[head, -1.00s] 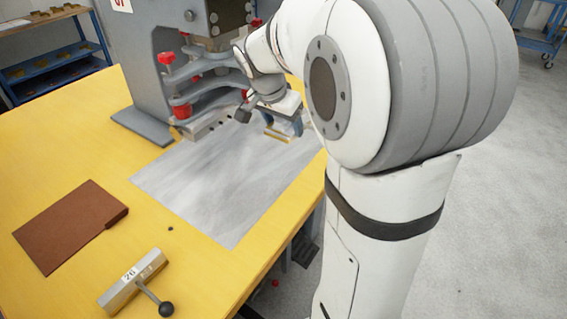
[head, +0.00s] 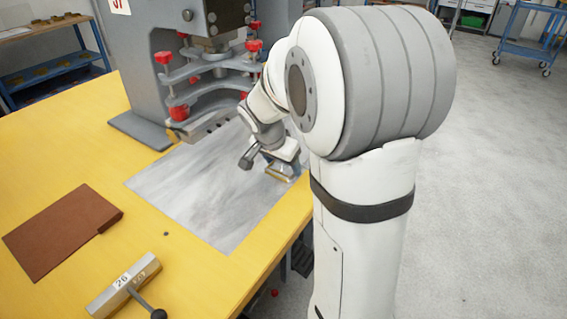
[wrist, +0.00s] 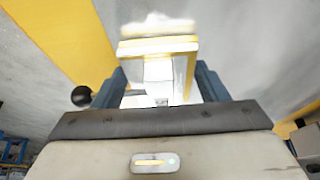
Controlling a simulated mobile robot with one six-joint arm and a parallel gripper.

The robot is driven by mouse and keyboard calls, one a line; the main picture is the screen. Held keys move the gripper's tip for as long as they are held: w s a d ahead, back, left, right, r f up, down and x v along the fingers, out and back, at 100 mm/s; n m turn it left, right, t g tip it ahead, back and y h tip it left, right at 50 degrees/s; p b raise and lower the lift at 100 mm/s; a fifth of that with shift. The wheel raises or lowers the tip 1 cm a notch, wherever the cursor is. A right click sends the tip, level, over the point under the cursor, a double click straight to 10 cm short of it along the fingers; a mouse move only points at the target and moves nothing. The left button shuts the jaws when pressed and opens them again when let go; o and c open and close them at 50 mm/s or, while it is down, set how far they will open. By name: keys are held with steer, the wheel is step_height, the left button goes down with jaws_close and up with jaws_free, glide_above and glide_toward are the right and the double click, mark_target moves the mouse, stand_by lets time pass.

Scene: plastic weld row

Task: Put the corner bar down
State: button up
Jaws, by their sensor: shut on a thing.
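My gripper (head: 282,166) is shut on a pale, brass-coloured bar, which I take for the corner bar (head: 281,174). It is over the right part of the grey sheet on the yellow table, near the table's right edge. In the wrist view the bar (wrist: 158,45) lies across beyond the two blue fingers and is overexposed, so its shape is unclear. I cannot tell whether its underside touches the sheet. My arm hides part of the area behind the gripper.
The grey sheet (head: 195,195) has bare room left of the gripper. A grey press (head: 150,75) with red knobs stands behind it. A brown board (head: 62,230) lies at left.

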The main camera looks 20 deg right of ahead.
steer(key=shift+f, duration=0.15)
steer(key=o, duration=1.5)
